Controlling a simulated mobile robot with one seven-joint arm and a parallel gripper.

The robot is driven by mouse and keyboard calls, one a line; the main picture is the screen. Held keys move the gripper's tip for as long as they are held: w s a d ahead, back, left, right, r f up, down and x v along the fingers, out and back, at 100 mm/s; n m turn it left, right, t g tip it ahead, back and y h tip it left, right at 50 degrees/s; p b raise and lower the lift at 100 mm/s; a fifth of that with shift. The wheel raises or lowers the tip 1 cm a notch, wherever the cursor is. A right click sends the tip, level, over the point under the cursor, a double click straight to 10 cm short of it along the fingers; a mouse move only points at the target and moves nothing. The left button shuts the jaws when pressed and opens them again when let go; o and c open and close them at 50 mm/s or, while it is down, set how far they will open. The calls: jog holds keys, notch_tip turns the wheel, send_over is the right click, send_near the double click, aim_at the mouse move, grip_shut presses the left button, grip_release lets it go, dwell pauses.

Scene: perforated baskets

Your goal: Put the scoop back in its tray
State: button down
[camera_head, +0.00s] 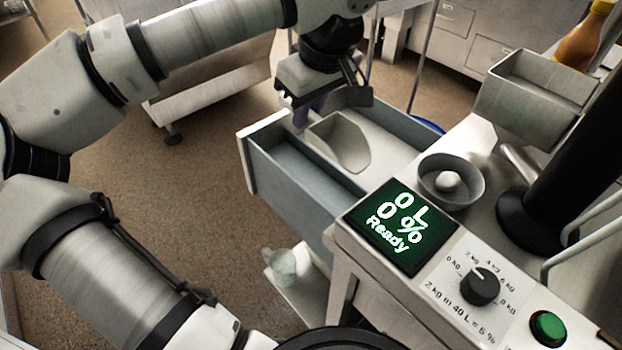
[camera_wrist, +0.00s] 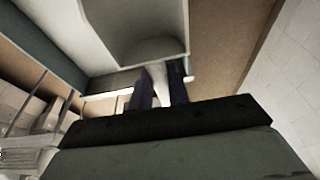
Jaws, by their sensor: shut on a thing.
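The scoop (camera_head: 342,142) is a light grey, open-fronted metal scoop. My gripper (camera_head: 306,112) is shut on its handle, with the bowl extending to the right of the fingers in the head view. In the wrist view, the scoop (camera_wrist: 135,30) fills the top middle and its pale handle sits between the dark fingers of my gripper (camera_wrist: 158,92). The scoop shows over an open grey drawer-like tray (camera_head: 262,172) with a divider. I cannot tell whether the scoop touches the tray floor. The handle is partly hidden by my fingers in the head view.
A panel display (camera_head: 400,226) reads "0 L 0 % Ready", beside a dial (camera_head: 481,286) and a green button (camera_head: 548,326). A round bowl (camera_head: 451,178) holds a white ball. A metal bin (camera_head: 535,92) stands at the back right.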

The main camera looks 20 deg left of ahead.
aim_at(323, 126)
notch_tip(323, 126, down, 13)
jog(key=b, duration=0.7)
jog(key=shift+r+b, duration=0.1)
jog(key=shift+b, duration=0.25)
jog(key=shift+f, duration=0.2)
jog(key=c, duration=1.3)
grip_release()
jog(key=shift+c, duration=0.2)
jog(key=shift+r, duration=0.15)
jog(key=v, duration=1.1)
jog(key=shift+w+r+p, duration=0.1)
jog(key=shift+w+p, duration=0.05)
jog(key=shift+p, duration=0.25)
jog(key=shift+d+r, duration=0.1)
jog(key=shift+r, duration=0.4)
